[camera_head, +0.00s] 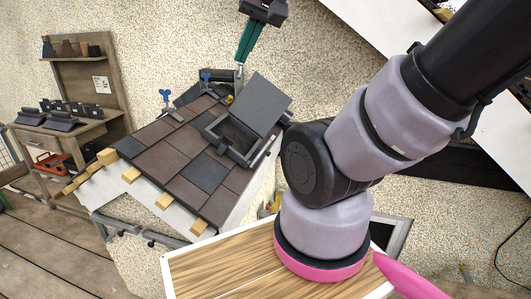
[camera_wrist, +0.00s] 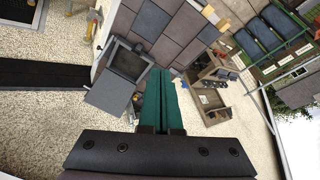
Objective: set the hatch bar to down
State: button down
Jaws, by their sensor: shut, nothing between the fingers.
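The roof hatch has a dark square frame (camera_head: 232,138) set in the tiled roof, and its grey lid (camera_head: 262,104) stands open, tilted up. In the wrist view, the frame (camera_wrist: 128,62) and lid (camera_wrist: 108,94) are left of the fingers. I cannot clearly make out the hatch bar or its position. My gripper (camera_head: 241,62) has green fingers, shut and empty, pointing down above the far edge of the roof, behind the lid in the head view. The fingers also show in the wrist view (camera_wrist: 160,72), where they hide part of the roof edge.
Brown and dark tiles (camera_head: 165,140) cover the roof around the hatch. Blue-handled clamps (camera_head: 166,99) stand along its upper edge. A workbench (camera_head: 65,130) with dark tiles stands at the left. Wooden batten ends (camera_head: 163,201) stick out at the eave.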

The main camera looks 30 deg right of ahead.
jog(key=c, duration=1.5)
grip_release()
jog(key=shift+c, duration=0.2)
jog(key=o, duration=0.9)
jog(key=shift+w+f+g, duration=0.15)
jog(key=shift+w+g, duration=0.15)
jog(key=shift+w, duration=0.05)
jog(key=shift+c, duration=0.2)
jog(key=w+d+f+m+g+y, duration=0.2)
jog(key=w+d+f+m+y, duration=0.3)
jog(key=w+f, duration=0.45)
jog(key=w+d+f+m+g+y, duration=0.25)
jog(key=w+d+f+m, duration=0.25)
jog(key=w+d+f, duration=0.4)
jog(key=w+d+f+m+t+y, duration=0.1)
jog(key=d+f+m+t, duration=0.6)
jog(key=f, duration=0.6)
jog(key=w+d+f+m+t+y, duration=0.15)
jog(key=d+f+m+t, duration=0.35)
jog(key=d+f, duration=0.65)
jog(key=w+a+f+m, duration=0.1)
jog(key=w+a+f, duration=0.1)
jog(key=w+a, duration=0.5)
jog(key=shift+a+g, duration=0.35)
jog(key=shift+a, duration=0.75)
